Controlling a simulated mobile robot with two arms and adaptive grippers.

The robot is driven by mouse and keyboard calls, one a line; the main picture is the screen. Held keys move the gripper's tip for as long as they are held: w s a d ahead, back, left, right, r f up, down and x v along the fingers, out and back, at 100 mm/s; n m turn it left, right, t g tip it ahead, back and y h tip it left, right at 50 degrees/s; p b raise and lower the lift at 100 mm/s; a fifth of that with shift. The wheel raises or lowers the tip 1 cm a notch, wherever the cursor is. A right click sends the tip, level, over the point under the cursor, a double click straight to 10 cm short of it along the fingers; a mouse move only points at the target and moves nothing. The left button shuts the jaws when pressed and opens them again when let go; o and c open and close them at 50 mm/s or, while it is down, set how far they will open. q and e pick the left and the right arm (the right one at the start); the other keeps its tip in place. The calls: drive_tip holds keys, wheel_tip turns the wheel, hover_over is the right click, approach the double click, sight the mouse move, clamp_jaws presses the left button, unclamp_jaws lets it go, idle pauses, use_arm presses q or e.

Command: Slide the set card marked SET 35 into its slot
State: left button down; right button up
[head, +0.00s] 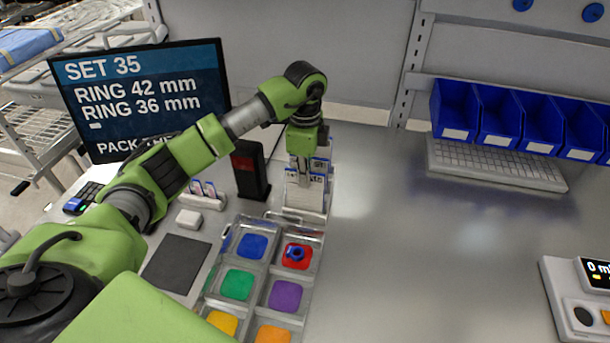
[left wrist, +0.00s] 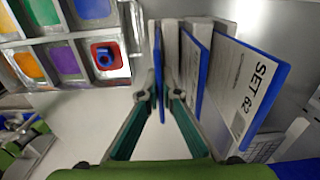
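My left gripper (head: 303,178) points down over the card rack (head: 303,214), at the back of the bench. In the left wrist view its fingers (left wrist: 157,88) are closed on a thin blue-edged set card (left wrist: 157,58), seen edge-on; its label cannot be read. To the right in that view are another blue-backed card (left wrist: 194,70) and a card marked SET 62 (left wrist: 246,84). They stand apart in the rack's grey slots. I cannot tell whether the held card is clear of its slot. My right gripper is out of view.
The screen (head: 140,95) reads SET 35, ring 42 mm and ring 36 mm. A clear tray (head: 225,268) with coloured compartments lies in front of the rack; a blue ring (head: 295,253) lies in its red one. A black stand (head: 250,170) is left of the rack. The bench's right is mostly clear.

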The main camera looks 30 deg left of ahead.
use_arm(q)
drive_tip(key=shift+f+b, duration=0.6)
drive_tip(key=shift+f, duration=0.5)
drive_tip(key=c, duration=2.2)
unclamp_jaws()
drive_tip(key=o, duration=0.6)
drive_tip(key=shift+c, duration=0.2)
drive_tip(key=shift+r, duration=0.15)
